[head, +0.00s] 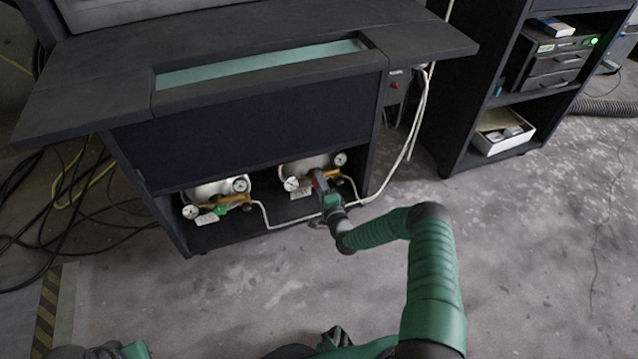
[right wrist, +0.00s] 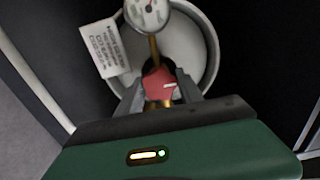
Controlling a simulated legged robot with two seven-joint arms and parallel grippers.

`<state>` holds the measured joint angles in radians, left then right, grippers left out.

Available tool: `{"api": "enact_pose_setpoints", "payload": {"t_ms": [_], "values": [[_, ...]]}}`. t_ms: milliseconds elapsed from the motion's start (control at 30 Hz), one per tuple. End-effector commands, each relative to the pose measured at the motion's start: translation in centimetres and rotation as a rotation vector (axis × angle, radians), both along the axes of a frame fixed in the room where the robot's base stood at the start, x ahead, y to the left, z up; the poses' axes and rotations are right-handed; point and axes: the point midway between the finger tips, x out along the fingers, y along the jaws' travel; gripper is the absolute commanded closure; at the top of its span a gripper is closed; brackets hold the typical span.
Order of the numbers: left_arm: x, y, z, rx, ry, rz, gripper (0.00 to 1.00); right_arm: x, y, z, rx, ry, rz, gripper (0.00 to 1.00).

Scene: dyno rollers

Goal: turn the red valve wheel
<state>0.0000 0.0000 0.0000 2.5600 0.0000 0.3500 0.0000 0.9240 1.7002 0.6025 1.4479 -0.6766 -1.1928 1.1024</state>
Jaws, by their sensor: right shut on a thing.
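The red valve wheel (right wrist: 159,84) shows in the right wrist view, in front of a pale round tank (right wrist: 200,62). A white mark shows on the wheel. My right gripper (right wrist: 160,100) is shut on the wheel, with one finger on each side. In the head view my right gripper (head: 322,188) reaches to the right-hand tank (head: 305,167) under the desk and hides most of the wheel. My left gripper cannot be made out in the head view.
A gauge (right wrist: 147,12) and a white tag (right wrist: 103,45) sit close to the wheel. A second tank (head: 212,190) with a green valve (head: 220,209) stands to the left. A white hose (head: 408,150) runs along the cabinet's right side. Open floor lies in front.

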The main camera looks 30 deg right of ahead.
Motion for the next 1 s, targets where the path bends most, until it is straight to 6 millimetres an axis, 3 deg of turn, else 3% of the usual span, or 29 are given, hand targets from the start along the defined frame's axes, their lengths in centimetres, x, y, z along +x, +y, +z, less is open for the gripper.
{"api": "enact_pose_setpoints", "payload": {"t_ms": [433, 467, 600, 1000], "values": [[-0.01, 0.0, -0.06, 0.0, 0.0, 0.0, 1.0, -0.31, -0.62, -0.36, 0.011, 0.005, -0.013, 0.97], [0.0, 0.0, -0.06, 0.0, 0.0, 0.0, 1.0, -0.31, -0.63, -0.36, 0.011, 0.005, -0.013, 0.55], [0.0, 0.0, -0.06, 0.0, 0.0, 0.0, 1.0, -0.23, -0.46, -0.27, 0.011, 0.003, -0.01, 0.37], [0.0, 0.0, 0.79, 0.0, 0.0, 0.0, 1.0, -0.91, 0.03, 0.19, 0.012, 0.001, -0.003, 0.36]]}}
